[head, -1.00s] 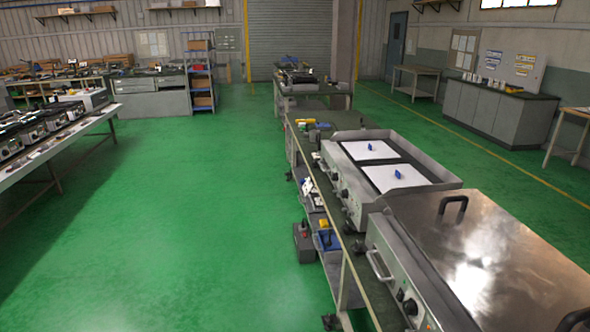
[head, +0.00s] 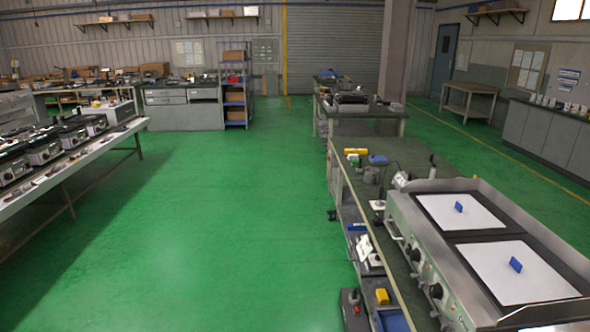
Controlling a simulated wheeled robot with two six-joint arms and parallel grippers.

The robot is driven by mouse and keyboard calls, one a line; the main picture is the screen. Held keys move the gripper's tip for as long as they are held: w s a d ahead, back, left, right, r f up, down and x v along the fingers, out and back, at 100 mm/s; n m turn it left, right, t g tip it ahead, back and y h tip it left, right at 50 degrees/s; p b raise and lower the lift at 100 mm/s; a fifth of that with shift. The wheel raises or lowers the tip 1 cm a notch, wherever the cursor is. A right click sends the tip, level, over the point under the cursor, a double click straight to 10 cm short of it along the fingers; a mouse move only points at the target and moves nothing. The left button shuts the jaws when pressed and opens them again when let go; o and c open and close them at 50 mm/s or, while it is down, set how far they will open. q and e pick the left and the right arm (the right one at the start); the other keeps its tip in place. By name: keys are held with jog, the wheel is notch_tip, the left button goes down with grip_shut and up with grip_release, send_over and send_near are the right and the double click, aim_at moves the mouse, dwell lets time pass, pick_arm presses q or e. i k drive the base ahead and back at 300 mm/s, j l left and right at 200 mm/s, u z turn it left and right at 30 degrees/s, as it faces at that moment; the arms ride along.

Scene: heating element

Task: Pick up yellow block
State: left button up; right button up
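A small yellow block-like thing (head: 355,151) lies on the far end of the dark workbench top, next to a blue item. A second yellow thing (head: 382,296) sits low by the near end of the bench, at a blue bin on the lower level. Both are small in view, and I cannot tell which is the yellow block. Neither of my grippers is in view.
The long workbench (head: 410,152) stands on the right, carrying a griddle (head: 440,250) with two white plates and blue pieces. A blue bin (head: 392,321) is below its edge. A table of appliances (head: 75,155) stands left. Open green floor (head: 220,230) lies between.

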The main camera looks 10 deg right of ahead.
aim_at(382, 297)
jog(key=i+z, duration=0.1)
jog(key=i, duration=0.4)
jog(key=i+j+z, duration=0.1)
jog(key=i, duration=0.4)
jog(key=i+j+z, duration=0.15)
jog(key=i, duration=0.35)
jog(key=i+j+z, duration=0.1)
jog(key=i, duration=0.4)
